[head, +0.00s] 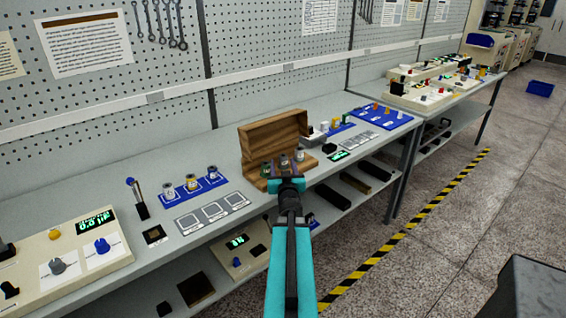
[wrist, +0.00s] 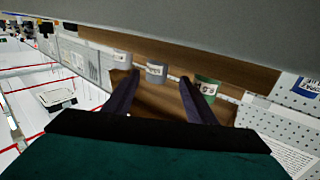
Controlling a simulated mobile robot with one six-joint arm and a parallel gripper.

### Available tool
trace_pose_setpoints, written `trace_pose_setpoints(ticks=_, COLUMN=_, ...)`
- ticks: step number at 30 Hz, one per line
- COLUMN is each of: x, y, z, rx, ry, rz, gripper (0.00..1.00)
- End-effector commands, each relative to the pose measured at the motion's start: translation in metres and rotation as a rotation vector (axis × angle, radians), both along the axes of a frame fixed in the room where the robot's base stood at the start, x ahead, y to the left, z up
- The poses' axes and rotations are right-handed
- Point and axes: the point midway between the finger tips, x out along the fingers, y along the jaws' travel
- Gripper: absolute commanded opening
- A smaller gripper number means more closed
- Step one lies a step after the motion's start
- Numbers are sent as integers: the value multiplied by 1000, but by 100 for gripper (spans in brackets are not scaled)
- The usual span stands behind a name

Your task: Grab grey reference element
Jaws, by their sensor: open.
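The grey reference element (wrist: 156,72) is a small labelled cylinder in the middle of a row of three in the wrist view. A whiter one (wrist: 121,60) and a green one (wrist: 207,88) stand on either side of it. In the head view the row stands in an open wooden box (head: 272,133) on the bench. My gripper (wrist: 158,82) is open, and the grey cylinder appears between its fingertips in the wrist view. I cannot tell how far the fingers are from it. In the head view my gripper (head: 287,168) partly hides the row.
A blue tray (head: 207,187) with several cylinders lies left of the box. Another blue board (head: 381,119) lies to the right. A control panel (head: 80,250) stands at the near left. The pegboard wall (head: 260,50) rises behind the bench.

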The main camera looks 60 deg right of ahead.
Motion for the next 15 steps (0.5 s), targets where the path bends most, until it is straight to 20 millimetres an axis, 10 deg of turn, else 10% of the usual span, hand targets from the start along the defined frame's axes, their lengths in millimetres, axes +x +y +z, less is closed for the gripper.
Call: trace_pose_setpoints(ticks=15, x=17, y=-31, z=2, rx=0, ry=-1, rz=0, gripper=51)
